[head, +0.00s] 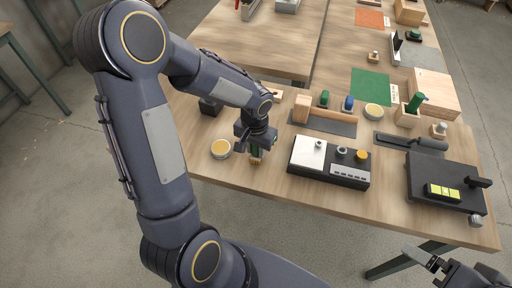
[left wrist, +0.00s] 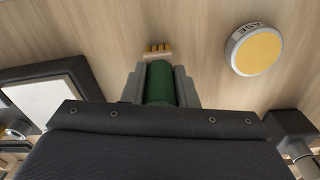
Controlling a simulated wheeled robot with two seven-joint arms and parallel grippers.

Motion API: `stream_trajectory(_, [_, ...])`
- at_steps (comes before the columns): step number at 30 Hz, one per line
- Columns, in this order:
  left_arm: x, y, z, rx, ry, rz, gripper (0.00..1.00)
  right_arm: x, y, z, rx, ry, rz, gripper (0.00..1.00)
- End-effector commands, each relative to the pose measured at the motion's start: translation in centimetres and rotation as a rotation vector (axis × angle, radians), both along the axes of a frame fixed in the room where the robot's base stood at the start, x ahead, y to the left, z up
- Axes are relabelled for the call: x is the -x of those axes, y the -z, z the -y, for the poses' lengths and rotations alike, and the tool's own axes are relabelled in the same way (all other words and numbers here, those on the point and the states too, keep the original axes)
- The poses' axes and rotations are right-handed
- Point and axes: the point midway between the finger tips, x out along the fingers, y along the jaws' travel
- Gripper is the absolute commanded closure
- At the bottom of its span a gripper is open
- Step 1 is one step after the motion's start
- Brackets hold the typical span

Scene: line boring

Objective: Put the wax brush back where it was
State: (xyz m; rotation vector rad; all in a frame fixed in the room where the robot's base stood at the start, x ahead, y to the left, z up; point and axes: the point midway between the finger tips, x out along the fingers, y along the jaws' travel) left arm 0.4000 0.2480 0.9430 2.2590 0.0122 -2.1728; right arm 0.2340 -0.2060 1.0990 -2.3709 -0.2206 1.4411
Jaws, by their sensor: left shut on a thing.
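My left gripper (head: 256,150) is shut on a green-handled brush, which I take for the wax brush, near the front edge of the workbench (head: 230,172). In the left wrist view the brush's green handle (left wrist: 160,84) is between the two fingers. Its pale wooden head with yellow bristles (left wrist: 158,49) points away from the gripper. I cannot tell if the brush touches the bench. A round tin with a yellow top (head: 221,149) stands just left of the gripper; the tin also shows in the left wrist view (left wrist: 254,50). My right gripper (head: 432,264) is partly seen at the lower right, away from the bench.
A white-and-black box with knobs (head: 328,162) stands right of the left gripper. Behind it are a dark mat (head: 335,124), green (head: 324,98) and blue (head: 348,103) pieces, and another tin (head: 373,111). A wooden holder (head: 406,117) bears a green item. A black device (head: 447,184) sits at right.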

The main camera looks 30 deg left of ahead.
Motion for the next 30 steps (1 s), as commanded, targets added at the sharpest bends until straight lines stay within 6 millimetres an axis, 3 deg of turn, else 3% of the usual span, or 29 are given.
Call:
stream_trajectory(4, [0.0, 0.5, 0.0, 0.000, 0.000, 0.000, 1.00, 0.0, 0.5, 0.0, 0.000, 0.000, 0.000, 0.00])
stream_trajectory(5, [0.0, 0.3, 0.0, 0.000, 0.000, 0.000, 0.72, 0.0, 0.4, 0.0, 0.000, 0.000, 0.000, 0.00])
stream_trajectory(9, [0.0, 0.3, 0.0, 0.000, 0.000, 0.000, 0.53, 0.0, 0.3, 0.0, 0.000, 0.000, 0.000, 0.00])
stream_trajectory(21, [-0.1, -0.5, 0.0, 0.000, -0.001, 0.003, 0.52, 0.0, -0.1, 0.0, 0.000, 0.000, 0.000, 0.00])
stream_trajectory(30, [0.1, -6.4, 0.0, 0.000, -0.001, 0.008, 0.52, 0.0, 0.2, 0.0, 0.000, 0.000, 0.000, 0.00])
